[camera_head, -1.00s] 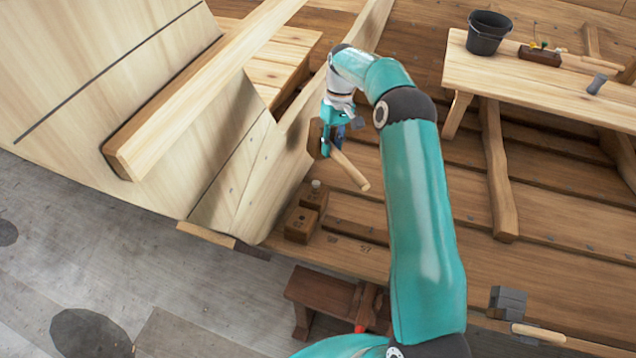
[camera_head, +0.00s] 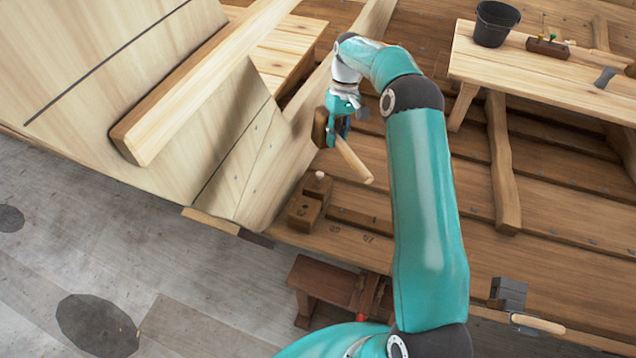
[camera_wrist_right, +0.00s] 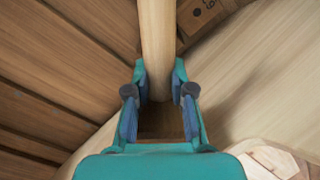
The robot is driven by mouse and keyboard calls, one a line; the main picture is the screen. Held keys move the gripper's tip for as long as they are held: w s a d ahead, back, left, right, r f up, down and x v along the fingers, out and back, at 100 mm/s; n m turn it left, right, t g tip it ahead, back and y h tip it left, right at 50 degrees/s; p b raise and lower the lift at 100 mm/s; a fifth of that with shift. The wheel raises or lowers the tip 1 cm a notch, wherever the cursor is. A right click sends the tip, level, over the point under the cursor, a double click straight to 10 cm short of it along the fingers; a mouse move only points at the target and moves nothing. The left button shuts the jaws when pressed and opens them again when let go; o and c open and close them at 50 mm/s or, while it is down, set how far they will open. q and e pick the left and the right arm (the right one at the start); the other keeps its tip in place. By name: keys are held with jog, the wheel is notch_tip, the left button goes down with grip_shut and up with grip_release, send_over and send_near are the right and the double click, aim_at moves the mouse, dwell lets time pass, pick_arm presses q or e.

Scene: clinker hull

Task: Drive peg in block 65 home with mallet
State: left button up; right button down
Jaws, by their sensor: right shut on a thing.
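My right gripper (camera_head: 342,117) is shut on the wooden mallet, in the air beyond and above the pegged blocks. The mallet's dark head (camera_head: 320,128) is at the gripper's left, and its pale handle (camera_head: 353,160) slants down to the right. In the right wrist view the handle (camera_wrist_right: 157,40) lies between the fingers (camera_wrist_right: 157,98). Two brown blocks (camera_head: 303,215) sit by the hull planking; a pale peg (camera_head: 320,175) stands up from the farther one. The mallet is apart from the peg. A block face (camera_wrist_right: 200,12) shows at the wrist view's top, its number unclear. My left gripper is out of view.
The pale hull planking (camera_head: 225,185) rises close on the left of the blocks. A bench (camera_head: 540,85) with a black bucket (camera_head: 495,24) stands at the upper right. A dark stool (camera_head: 325,285) stands below the blocks.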

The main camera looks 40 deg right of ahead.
jog(key=shift+w+d+f, duration=0.2)
jog(key=shift+w, duration=0.05)
jog(key=shift+s+a+r+p, duration=0.1)
jog(key=shift+r+p, duration=0.05)
jog(key=shift+p, duration=0.15)
jog(key=p, duration=0.3)
jog(key=shift+f+g, duration=0.25)
jog(key=shift+g, duration=0.15)
jog(key=shift+w+f+b, duration=0.2)
jog(key=shift+f+b, duration=0.15)
jog(key=shift+f, duration=0.15)
jog(key=shift+a+f, duration=0.1)
jog(key=shift+f, duration=0.1)
jog(key=shift+g, duration=0.3)
